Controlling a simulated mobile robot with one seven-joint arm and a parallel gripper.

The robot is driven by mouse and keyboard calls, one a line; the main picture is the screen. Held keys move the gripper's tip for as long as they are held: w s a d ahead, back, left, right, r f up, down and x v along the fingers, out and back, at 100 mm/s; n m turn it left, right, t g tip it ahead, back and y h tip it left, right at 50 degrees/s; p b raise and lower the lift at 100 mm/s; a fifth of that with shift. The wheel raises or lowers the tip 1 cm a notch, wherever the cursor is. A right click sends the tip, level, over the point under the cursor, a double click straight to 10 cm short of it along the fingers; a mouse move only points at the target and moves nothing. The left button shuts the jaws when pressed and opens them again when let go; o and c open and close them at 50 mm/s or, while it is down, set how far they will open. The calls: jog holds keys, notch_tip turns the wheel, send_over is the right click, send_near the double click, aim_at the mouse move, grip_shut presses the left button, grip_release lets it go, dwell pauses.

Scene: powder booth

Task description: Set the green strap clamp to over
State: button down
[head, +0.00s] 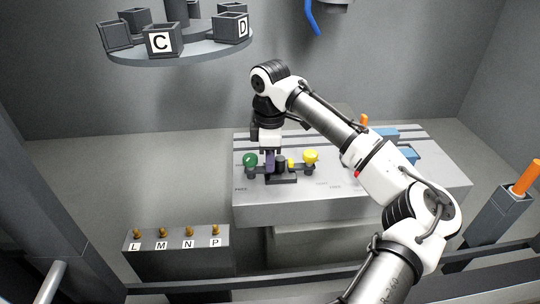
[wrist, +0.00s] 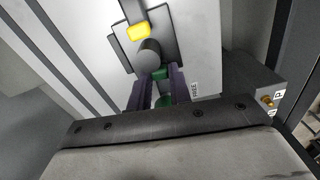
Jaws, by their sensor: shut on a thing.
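The green strap clamp has a round green knob (head: 250,159) on a post at the left of the grey table in the head view. In the wrist view its green knob (wrist: 163,102) and green tip (wrist: 160,72) show between my purple fingers. My gripper (head: 269,170) points down and is shut on this clamp, between its knob and a dark round cylinder (head: 281,163); it also shows in the wrist view (wrist: 160,88). The green tip is close beside the cylinder (wrist: 149,53); I cannot tell whether it lies on the workpiece. The fingers hide much of the strap.
A yellow-knobbed clamp (head: 310,156) stands right of the cylinder; its yellow tip (wrist: 138,31) shows too. A FREE label (wrist: 195,89) is on the table (head: 270,207). Blue blocks (head: 407,152) lie behind my arm. A lettered peg stand (head: 176,245) is at front left.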

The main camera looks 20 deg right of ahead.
jog(key=shift+w+d+n, duration=0.1)
jog(key=shift+w+n, duration=0.2)
jog(key=shift+n, duration=0.3)
jog(key=c, duration=1.3)
grip_release()
jog(key=shift+r, duration=0.1)
notch_tip(320, 180, up, 14)
jog(key=shift+f+b, duration=0.15)
jog(key=shift+b, duration=0.25)
